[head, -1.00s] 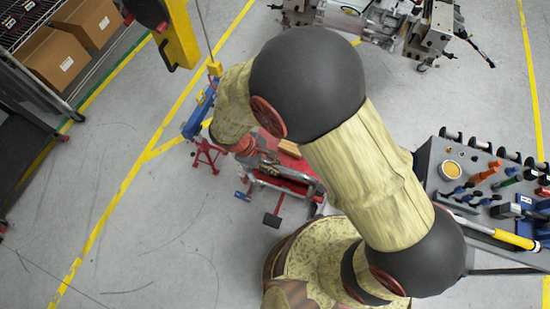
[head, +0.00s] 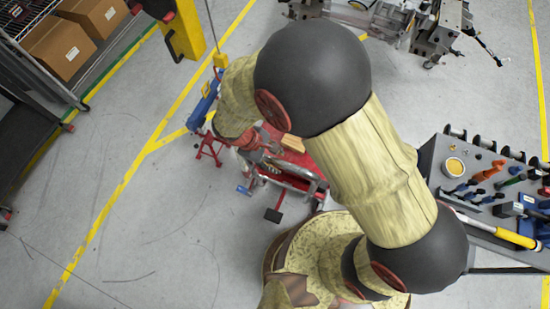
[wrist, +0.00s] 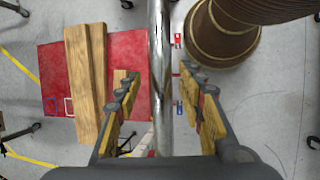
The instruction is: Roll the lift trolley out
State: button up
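The lift trolley shows in the head view as a low red frame (head: 315,160) with a grey metal bar, partly hidden under my arm. In the wrist view its red deck (wrist: 125,55) carries a long wooden block (wrist: 90,80). A shiny metal bar (wrist: 158,60), seemingly the trolley's handle, runs up the middle of the wrist view. My gripper (wrist: 160,92) is open, with one finger on each side of the bar. Gaps show between both fingers and the bar.
A tool cart (head: 450,215) stands at the right and a shelf with boxes (head: 58,48) at the upper left. The floor at lower left is clear.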

jog(key=v, duration=1.2)
jog(key=shift+s+f, duration=0.1)
dwell(0.4)
